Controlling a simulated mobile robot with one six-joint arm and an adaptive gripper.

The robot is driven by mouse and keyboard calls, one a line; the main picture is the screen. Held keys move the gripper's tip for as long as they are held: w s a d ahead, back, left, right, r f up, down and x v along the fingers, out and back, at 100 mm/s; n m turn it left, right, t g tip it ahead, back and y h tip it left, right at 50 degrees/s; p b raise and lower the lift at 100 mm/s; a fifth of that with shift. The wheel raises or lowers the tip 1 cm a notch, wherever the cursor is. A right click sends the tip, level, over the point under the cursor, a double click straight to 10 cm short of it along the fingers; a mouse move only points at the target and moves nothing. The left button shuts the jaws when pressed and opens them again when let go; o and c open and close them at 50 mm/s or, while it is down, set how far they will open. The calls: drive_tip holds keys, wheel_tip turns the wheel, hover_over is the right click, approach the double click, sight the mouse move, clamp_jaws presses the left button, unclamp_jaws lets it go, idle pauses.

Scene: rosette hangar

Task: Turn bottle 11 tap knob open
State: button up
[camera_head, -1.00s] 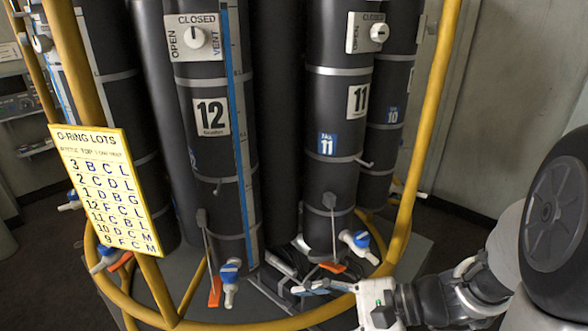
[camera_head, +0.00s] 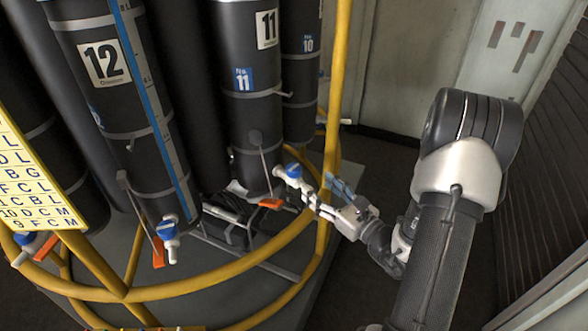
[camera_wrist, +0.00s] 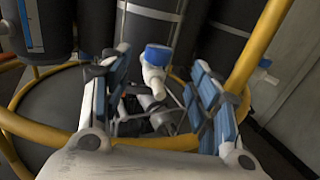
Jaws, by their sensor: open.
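Bottle 11 (camera_head: 247,110) is a dark cylinder with a white 11 label and a blue tag, standing inside the yellow ring frame. Its tap has a blue knob (camera_head: 293,170) on a white body at the bottle's lower right. In the wrist view the blue knob (camera_wrist: 158,55) and white body show between my two fingers. My gripper (camera_head: 325,190) is open and empty, its fingers with blue pads close to the tap on its right side. I cannot tell whether either finger touches the tap. An orange lever (camera_head: 271,204) hangs below the bottle.
Yellow rails (camera_head: 335,100) run upright and around the bottles, close to my gripper. Bottle 12 (camera_head: 110,100) with its own blue tap (camera_head: 168,230) stands left; bottle 10 (camera_head: 300,70) stands behind on the right. A yellow O-ring list (camera_head: 30,180) hangs at the left edge.

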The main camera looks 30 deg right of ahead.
sight(299, 172)
drive_tip(key=b+x, duration=0.1)
drive_tip(key=x, duration=1)
drive_tip(key=shift+w, duration=0.1)
drive_tip(key=shift+c, duration=0.2)
drive_tip(key=c, duration=1)
drive_tip(key=shift+c, duration=0.2)
